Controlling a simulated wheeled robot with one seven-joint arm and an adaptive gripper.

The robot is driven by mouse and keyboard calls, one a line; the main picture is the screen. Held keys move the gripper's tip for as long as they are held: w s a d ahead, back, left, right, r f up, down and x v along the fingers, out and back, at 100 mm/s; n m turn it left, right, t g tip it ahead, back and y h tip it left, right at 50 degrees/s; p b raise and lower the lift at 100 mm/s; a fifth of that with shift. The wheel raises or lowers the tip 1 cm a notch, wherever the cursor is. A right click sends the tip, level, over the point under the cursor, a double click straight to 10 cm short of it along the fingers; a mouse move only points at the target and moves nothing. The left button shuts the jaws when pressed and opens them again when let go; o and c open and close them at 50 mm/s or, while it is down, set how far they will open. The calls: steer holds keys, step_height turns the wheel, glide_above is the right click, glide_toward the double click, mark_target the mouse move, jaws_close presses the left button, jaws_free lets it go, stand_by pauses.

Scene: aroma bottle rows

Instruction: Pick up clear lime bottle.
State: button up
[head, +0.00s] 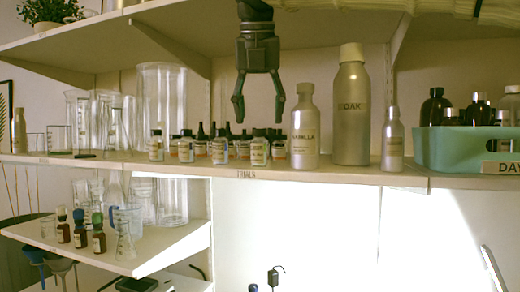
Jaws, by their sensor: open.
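My gripper (258,110) hangs pointing down in front of the middle shelf, with its two fingers spread apart and nothing between them. Below its fingertips is a group of small labelled bottles with dark caps. A small clear bottle (259,151) stands at the front of this group, roughly under the gripper. Similar clear bottles stand to its left, including one at the left end (156,146) and another near the middle (220,148). The small labels are too blurred to read, so I cannot tell which is lime. Bottles behind the front row are partly hidden.
Right of the group stand a VANILLA bottle (305,130), a tall OAK bottle (351,108) and a smaller bottle (393,142). A green crate (450,150) of dark bottles is farther right. Glassware (160,95) stands left. The shelf edge (270,174) is in front; another shelf is above.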

mark_target(260, 146)
steer(key=w+f, duration=0.1)
steer(key=f, duration=0.1)
steer(key=w+f+p, duration=0.1)
steer(key=shift+w+a+f, duration=0.15)
steer(key=shift+w+f, duration=0.25)
steer(key=shift+s+d+f+p, duration=0.2)
steer(key=shift+s+f+p, duration=0.2)
steer(key=shift+f+p, duration=0.25)
steer(key=x, duration=0.1)
steer(key=p+x, duration=0.1)
steer(key=x, duration=0.1)
steer(key=shift+w+a+f, duration=0.1)
steer(key=shift+w+a, duration=0.05)
steer(key=shift+w, duration=0.25)
steer(key=shift+s, duration=0.4)
steer(key=shift+w, duration=0.2)
steer(key=c, duration=1.1)
steer(key=shift+s, duration=0.15)
